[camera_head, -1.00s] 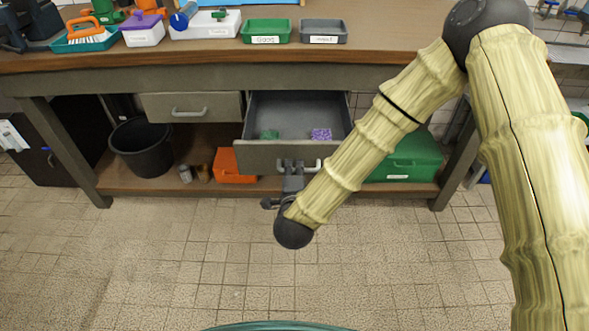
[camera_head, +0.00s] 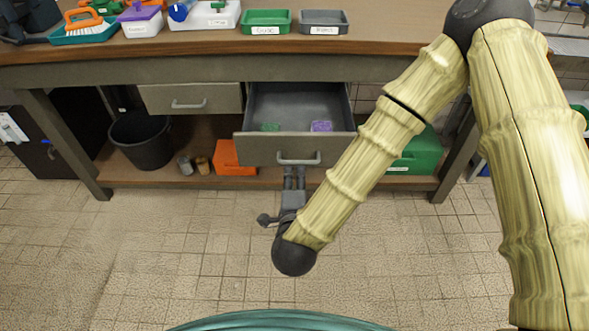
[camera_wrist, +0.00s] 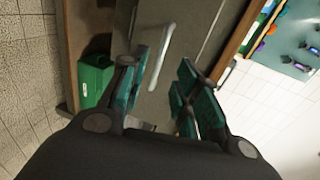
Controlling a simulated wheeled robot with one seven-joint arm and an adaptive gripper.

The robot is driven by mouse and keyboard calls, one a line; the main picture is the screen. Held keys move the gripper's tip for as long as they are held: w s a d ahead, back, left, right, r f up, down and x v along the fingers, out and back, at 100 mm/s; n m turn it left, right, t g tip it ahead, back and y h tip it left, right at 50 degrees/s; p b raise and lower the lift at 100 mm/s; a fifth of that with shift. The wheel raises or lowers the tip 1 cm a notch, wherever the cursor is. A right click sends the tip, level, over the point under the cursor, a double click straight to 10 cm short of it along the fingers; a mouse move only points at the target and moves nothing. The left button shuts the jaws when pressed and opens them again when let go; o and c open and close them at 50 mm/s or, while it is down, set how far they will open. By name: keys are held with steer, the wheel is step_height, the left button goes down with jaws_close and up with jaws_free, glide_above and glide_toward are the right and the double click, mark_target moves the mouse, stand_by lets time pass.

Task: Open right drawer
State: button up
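The right drawer (camera_head: 277,151) under the bench is pulled out, showing its grey inside with a green item (camera_head: 270,127) and a purple item (camera_head: 321,126). Its pale bar handle (camera_head: 298,160) is on the front face and also shows in the wrist view (camera_wrist: 160,55). My gripper (camera_head: 294,172) is just in front of and below the handle in the head view. In the wrist view my gripper (camera_wrist: 163,82) has its green-padded fingers spread apart with nothing between them. The handle lies beyond the fingertips and looks clear of them.
The left drawer (camera_head: 191,98) is shut. A black bucket (camera_head: 142,141), an orange box (camera_head: 230,161) and a green case (camera_head: 418,157) sit on the shelf below. Trays (camera_head: 266,18) stand on the bench top (camera_head: 380,30). The tiled floor in front is clear.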

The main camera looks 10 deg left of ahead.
steer(key=shift+v, duration=1.7)
steer(key=s+d+f+n+g, duration=0.2)
steer(key=d+f+n+g, duration=0.3)
steer(key=f, duration=0.7)
steer(key=s+d+f+n+g+h, duration=0.1)
steer(key=s+d+f+n+g, duration=0.3)
steer(key=s+d+f, duration=0.5)
steer(key=s+d+f+n+g+h, duration=0.1)
steer(key=s+d+f+n+g, duration=0.35)
steer(key=s+d+f, duration=0.5)
steer(key=s+d+n+g, duration=0.2)
steer(key=s+d, duration=0.2)
steer(key=d, duration=0.5)
step_height(320, 180, up, 19)
steer(key=p, duration=1.8)
steer(key=shift+a+h, duration=0.2)
steer(key=shift+h, duration=0.2)
